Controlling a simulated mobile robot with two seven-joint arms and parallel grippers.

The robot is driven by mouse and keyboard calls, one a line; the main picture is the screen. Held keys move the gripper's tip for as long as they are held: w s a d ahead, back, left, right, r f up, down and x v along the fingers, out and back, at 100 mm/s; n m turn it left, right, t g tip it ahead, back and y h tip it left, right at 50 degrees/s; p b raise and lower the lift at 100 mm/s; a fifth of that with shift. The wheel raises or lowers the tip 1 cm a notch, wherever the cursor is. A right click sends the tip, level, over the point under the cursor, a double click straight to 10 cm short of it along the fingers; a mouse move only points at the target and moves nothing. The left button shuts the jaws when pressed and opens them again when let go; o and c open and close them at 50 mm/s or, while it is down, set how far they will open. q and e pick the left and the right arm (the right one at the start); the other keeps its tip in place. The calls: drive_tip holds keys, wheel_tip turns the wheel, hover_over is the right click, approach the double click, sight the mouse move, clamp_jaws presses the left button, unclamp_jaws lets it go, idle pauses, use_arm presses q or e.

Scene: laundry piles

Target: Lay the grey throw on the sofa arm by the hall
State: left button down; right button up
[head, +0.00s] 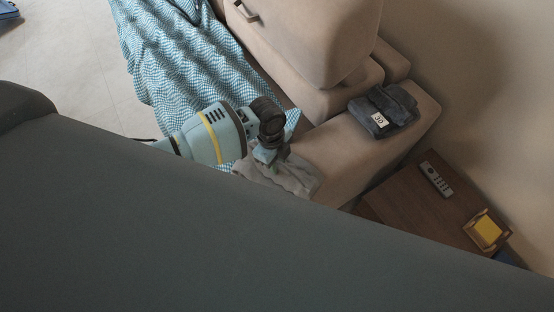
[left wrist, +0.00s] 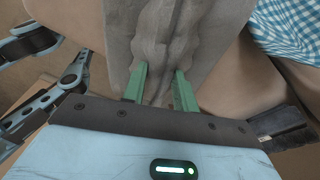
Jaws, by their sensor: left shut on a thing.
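The grey throw (head: 293,177) is a soft, crumpled cloth at the near end of the beige sofa arm (head: 338,152) in the head view. My left gripper (head: 262,157) is over the throw, and its fingertips are partly hidden. In the left wrist view the green fingers of my left gripper (left wrist: 160,88) are shut on the gathered throw (left wrist: 165,35), which spreads beyond them over a beige surface. I cannot tell how much of the throw's weight rests on the sofa arm. My large dark arm link hides the lower part of the head view. My right gripper is not identifiable.
Folded dark jeans (head: 383,110) with a "30" tag lie farther along the sofa arm. A blue-and-white checked cloth (head: 185,60) covers the seat side. A brown side table (head: 405,201) holds a remote (head: 436,180) and a wooden holder (head: 487,231) with yellow contents.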

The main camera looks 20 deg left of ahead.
use_arm(q)
drive_tip(key=c, duration=1.1)
unclamp_jaws()
wheel_tip(320, 180, up, 12)
drive_tip(key=a+p, duration=0.1)
drive_tip(key=shift+w+a+p, duration=0.25)
drive_tip(key=shift+a+p, duration=0.1)
use_arm(e)
drive_tip(key=shift+w+d+r, duration=0.1)
drive_tip(key=shift+w+r, duration=0.2)
drive_tip(key=shift+r, duration=0.2)
drive_tip(key=shift+w+d+r, duration=0.1)
drive_tip(key=shift+w+r, duration=0.15)
drive_tip(key=shift+r, duration=0.25)
